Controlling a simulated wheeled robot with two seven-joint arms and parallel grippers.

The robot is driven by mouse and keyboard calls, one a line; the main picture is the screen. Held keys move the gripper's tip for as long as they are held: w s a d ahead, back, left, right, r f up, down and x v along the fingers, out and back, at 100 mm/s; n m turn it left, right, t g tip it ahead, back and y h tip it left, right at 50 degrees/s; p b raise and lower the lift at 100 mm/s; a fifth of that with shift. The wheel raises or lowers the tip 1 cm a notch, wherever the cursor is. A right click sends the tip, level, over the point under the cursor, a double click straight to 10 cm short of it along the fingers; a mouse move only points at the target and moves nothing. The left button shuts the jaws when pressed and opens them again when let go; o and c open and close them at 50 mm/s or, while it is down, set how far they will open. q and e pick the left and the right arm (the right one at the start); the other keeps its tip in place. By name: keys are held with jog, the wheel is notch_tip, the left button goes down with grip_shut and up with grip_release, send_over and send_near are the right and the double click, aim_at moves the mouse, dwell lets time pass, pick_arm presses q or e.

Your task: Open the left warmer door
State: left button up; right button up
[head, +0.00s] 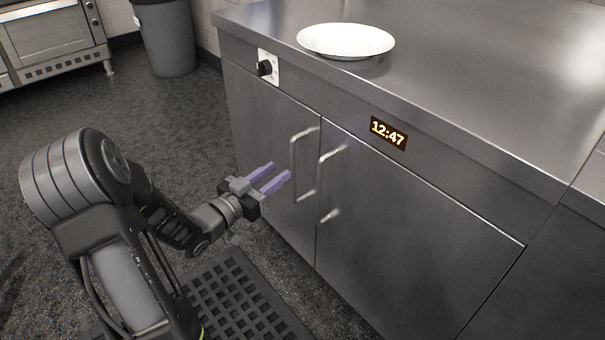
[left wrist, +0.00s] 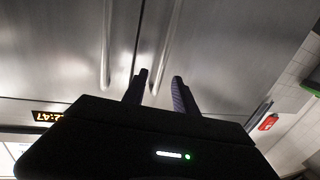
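The warmer is a steel cabinet with two closed doors. The left warmer door (head: 262,128) has a vertical bar handle (head: 296,166) near the seam. This handle also shows in the left wrist view (left wrist: 171,42), its end lying between my fingers in the picture. My left gripper (head: 281,174) has purple fingers, parted and empty, pointing at the left door just left of its handle in the head view. In the left wrist view the gripper (left wrist: 161,77) also shows a gap between its fingers. Contact with the handle cannot be told. My right gripper is out of view.
The right door (head: 410,230) has its own handle (head: 321,180) close beside the left one. A black knob (head: 264,68) and a clock display (head: 388,133) sit above the doors. A white plate (head: 346,40) lies on top. A perforated mat (head: 238,300) covers floor before the cabinet.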

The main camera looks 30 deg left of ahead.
pick_arm(q)
jog(key=shift+s+a+r, duration=0.1)
jog(key=shift+a+r, duration=0.05)
jog(key=shift+a, duration=0.05)
jog(key=w+b, duration=0.2)
jog(key=w, duration=0.5)
jog(key=shift+w+d, duration=0.4)
jog(key=shift+c, duration=0.2)
grip_shut()
